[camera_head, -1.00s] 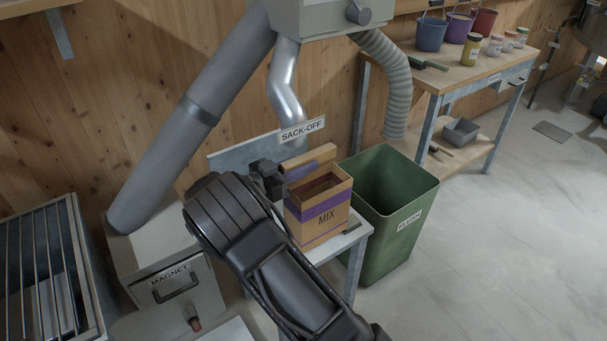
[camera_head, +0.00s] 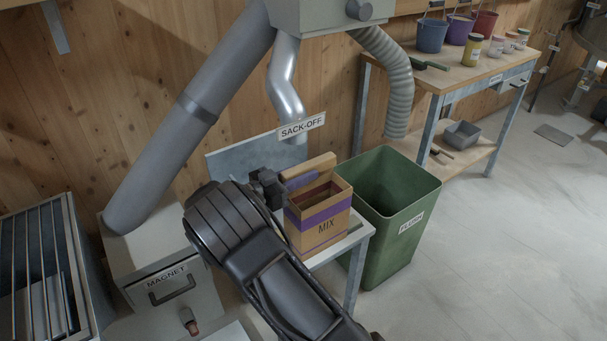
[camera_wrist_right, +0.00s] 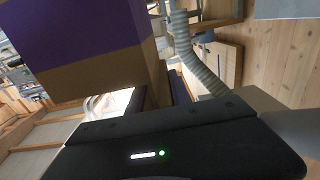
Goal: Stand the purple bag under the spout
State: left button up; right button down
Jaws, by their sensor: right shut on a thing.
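The purple bag (camera_head: 319,228) is a brown, open-topped bag with purple bands and the word MIX. It stands upright at the small bench, below and slightly right of the silver spout (camera_head: 284,85) with the SACK-OFF sign (camera_head: 301,126). My right gripper (camera_head: 283,184) is shut on the bag's upper left back edge. I cannot tell whether the bag's base touches the bench. The bag also fills the upper left of the right wrist view (camera_wrist_right: 85,35); the fingertips are hidden there. My left gripper is not in view.
The small bench (camera_head: 352,240) has a metal back panel (camera_head: 240,157). The green FLUSH bin (camera_head: 424,195) stands close to the bag's right. A MAGNET box (camera_head: 200,308) is at the lower left. A ribbed hose (camera_head: 398,95) hangs above the bin. Open floor lies right.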

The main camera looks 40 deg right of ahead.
aim_at(282, 182)
jog(key=c, duration=1.2)
grip_release()
jog(key=shift+o, duration=0.2)
jog(key=a, duration=1.2)
jog(key=shift+w, duration=0.15)
